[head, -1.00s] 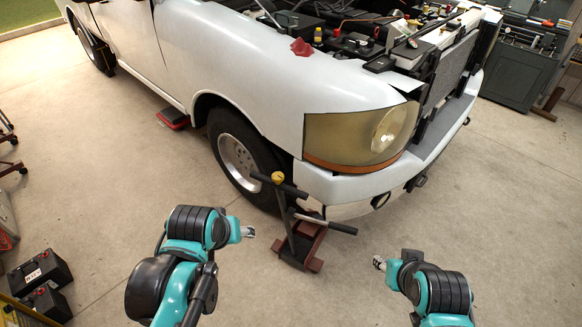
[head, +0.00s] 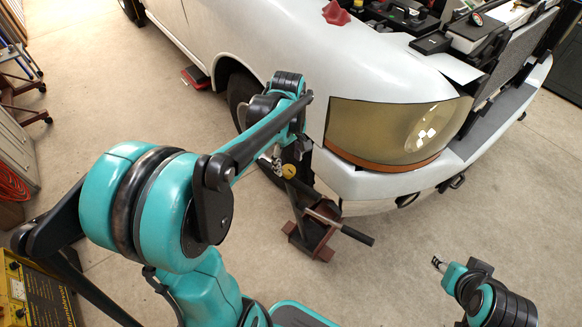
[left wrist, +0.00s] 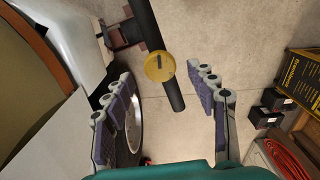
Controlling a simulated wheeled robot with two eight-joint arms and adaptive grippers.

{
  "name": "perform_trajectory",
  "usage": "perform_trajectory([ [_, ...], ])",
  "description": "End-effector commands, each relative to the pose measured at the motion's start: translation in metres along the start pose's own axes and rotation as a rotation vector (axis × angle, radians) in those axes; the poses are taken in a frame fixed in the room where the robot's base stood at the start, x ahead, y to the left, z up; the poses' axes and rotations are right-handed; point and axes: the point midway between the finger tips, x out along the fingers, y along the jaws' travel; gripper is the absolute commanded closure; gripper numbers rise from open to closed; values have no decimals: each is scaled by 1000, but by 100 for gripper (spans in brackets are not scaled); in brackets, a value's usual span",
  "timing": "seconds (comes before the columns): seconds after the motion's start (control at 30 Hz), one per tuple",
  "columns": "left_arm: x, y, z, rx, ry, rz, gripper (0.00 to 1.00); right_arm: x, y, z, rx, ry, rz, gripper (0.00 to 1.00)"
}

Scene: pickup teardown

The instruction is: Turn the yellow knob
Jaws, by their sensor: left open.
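The yellow knob (head: 289,171) sits on the dark bar at the top of a tool stand (head: 311,232) by the truck's front corner. In the left wrist view the round knob (left wrist: 159,67) faces me with a dark mark across it, on the dark bar (left wrist: 176,98). My left gripper (head: 278,166) is right by the knob in the head view. In the left wrist view its fingers (left wrist: 159,76) are spread apart, with the knob between and just beyond their tips, touching neither. My right gripper (head: 438,263) is far off at the lower right, too small to judge its jaws.
The white truck (head: 345,185) with its headlight (head: 390,130) stands close beyond the stand. A black handle (head: 345,230) sticks out low to the right. A yellow-and-black case (head: 40,295) is at the lower left. Open floor lies to the right.

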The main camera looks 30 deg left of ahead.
Motion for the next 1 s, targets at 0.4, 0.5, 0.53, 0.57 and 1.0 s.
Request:
perform_trajectory([
  [0.4,28,0,0,2,0,1,42,10,0,7,0,0,0,60],
  [0.5,28,0,0,2,0,1,42,9,0,6,0,0,0,60],
  [0.53,28,0,0,2,0,1,45,9,0,6,0,0,0,60],
  [0.57,28,0,0,2,1,1,53,9,0,6,0,0,0,60],
  [1.0,28,0,0,16,0,1,92,9,0,6,0,0,0,60],
])
